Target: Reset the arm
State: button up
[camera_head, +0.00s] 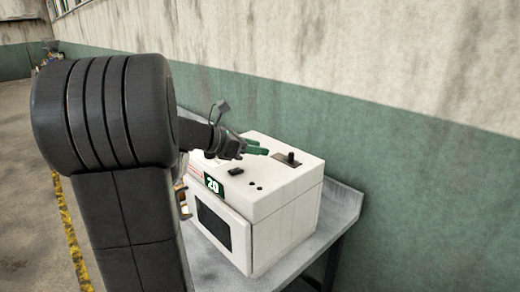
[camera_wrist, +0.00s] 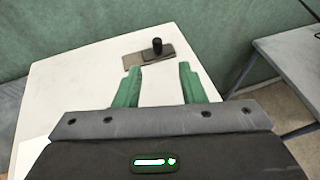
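My gripper (camera_head: 257,147) is above the top of a white box-shaped machine (camera_head: 285,203). The machine has a dark front window and a green display reading 20. In the wrist view my gripper (camera_wrist: 161,80) has its two green fingers apart, with nothing between them. The machine's white top (camera_wrist: 80,83) lies beneath the fingers. A dark knob on a small plate (camera_wrist: 157,47) is just beyond the fingertips; it also shows in the head view (camera_head: 290,158). My arm hides part of the machine's left side.
The machine stands on a grey metal table (camera_head: 340,207) against a green and white wall (camera_head: 430,190). Another grey table (camera_wrist: 290,60) shows at the right in the wrist view. A yellow floor line (camera_head: 72,240) and open floor lie at the left.

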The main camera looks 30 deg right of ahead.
aim_at(290, 153)
jog(key=shift+d, duration=0.1)
jog(key=p+x, duration=0.2)
jog(key=x, duration=1.1)
jog(key=shift+d, duration=0.35)
jog(key=shift+w+a+p, duration=0.25)
jog(key=shift+w+p, duration=0.05)
jog(key=shift+w, duration=0.35)
